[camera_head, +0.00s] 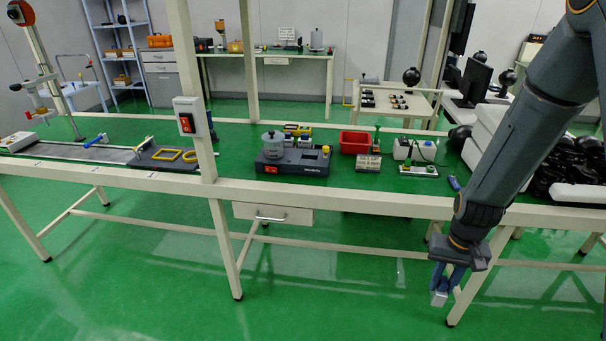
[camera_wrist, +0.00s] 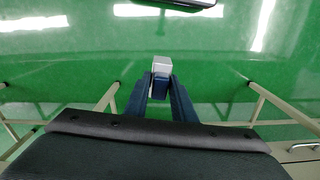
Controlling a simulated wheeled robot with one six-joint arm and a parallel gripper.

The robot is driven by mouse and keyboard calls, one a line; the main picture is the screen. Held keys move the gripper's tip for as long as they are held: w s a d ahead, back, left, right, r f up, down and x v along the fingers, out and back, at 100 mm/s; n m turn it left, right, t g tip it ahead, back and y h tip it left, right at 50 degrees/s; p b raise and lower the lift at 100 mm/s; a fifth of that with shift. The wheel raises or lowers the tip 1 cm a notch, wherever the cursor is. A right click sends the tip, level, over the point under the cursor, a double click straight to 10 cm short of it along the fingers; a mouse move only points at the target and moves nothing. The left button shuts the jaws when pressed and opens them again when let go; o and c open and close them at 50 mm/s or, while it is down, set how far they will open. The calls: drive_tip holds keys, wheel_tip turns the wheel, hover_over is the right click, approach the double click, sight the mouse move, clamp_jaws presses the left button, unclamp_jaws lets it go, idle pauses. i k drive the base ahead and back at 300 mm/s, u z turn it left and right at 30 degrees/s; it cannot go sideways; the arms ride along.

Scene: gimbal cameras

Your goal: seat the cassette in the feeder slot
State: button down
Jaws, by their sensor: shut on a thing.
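My gripper (camera_head: 444,284) hangs low at the right in the head view, in front of the workbench and below its top. Its blue fingers are shut on a small white block, the cassette (camera_head: 438,298), which also shows between the fingertips in the wrist view (camera_wrist: 161,64). The fingers hide part of it. A dark grey machine (camera_head: 300,170) with an orange switch and a round clear canister stands on the bench, left of my gripper and well apart from it. It may be the feeder; I cannot make out a slot.
The workbench's front rail (camera_head: 370,205) lies between my gripper and the bench top. A post with a switch box (camera_head: 188,118) rises left.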

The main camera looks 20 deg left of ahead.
sight(309, 164)
drive_tip(key=u, duration=0.85)
